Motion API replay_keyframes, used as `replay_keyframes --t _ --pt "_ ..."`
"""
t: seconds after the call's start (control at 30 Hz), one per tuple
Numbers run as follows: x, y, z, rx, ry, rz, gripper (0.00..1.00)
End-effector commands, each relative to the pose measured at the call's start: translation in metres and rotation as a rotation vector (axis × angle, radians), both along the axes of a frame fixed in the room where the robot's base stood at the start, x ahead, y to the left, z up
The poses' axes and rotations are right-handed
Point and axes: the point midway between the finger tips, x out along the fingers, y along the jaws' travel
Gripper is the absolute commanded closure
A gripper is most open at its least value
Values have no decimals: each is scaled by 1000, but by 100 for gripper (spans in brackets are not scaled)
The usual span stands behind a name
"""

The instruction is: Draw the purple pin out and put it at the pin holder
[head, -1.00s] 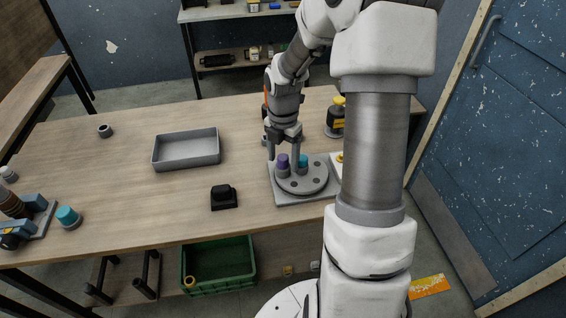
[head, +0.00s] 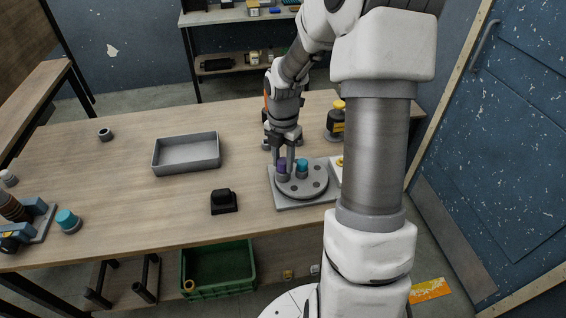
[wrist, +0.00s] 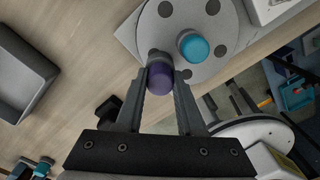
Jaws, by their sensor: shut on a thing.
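The purple pin (head: 282,168) stands at the left edge of a grey round plate (head: 309,187) with several dark holes. Its purple top and grey collar show in the wrist view (wrist: 160,79). My gripper (head: 285,165) reaches down from above, with one finger on each side of the pin, shut on it. In the wrist view the fingers (wrist: 160,84) press its two sides. The pin's lower end is hidden, so I cannot tell how deep it sits. Which thing is the pin holder is not clear; a small black block (head: 223,203) stands left of the plate.
A teal pin (head: 302,165) stands close right of the purple pin. A grey tray (head: 186,153) lies left. A black and yellow object (head: 336,120) stands behind the plate. Another teal-topped piece (head: 68,219) is far left. The table between tray and plate is clear.

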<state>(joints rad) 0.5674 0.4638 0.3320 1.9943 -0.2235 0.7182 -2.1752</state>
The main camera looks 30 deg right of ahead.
Motion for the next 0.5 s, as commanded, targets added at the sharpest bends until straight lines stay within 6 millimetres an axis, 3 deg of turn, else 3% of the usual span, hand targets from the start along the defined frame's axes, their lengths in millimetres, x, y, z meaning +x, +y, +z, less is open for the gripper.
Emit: replay_keyframes --t 0.17,0.33,0.5 --pt "1 0 15 -1 -4 -1 100" --pt "0 -1 45 -2 -5 -2 100" --pt "-31 -24 64 -3 -3 -7 100"
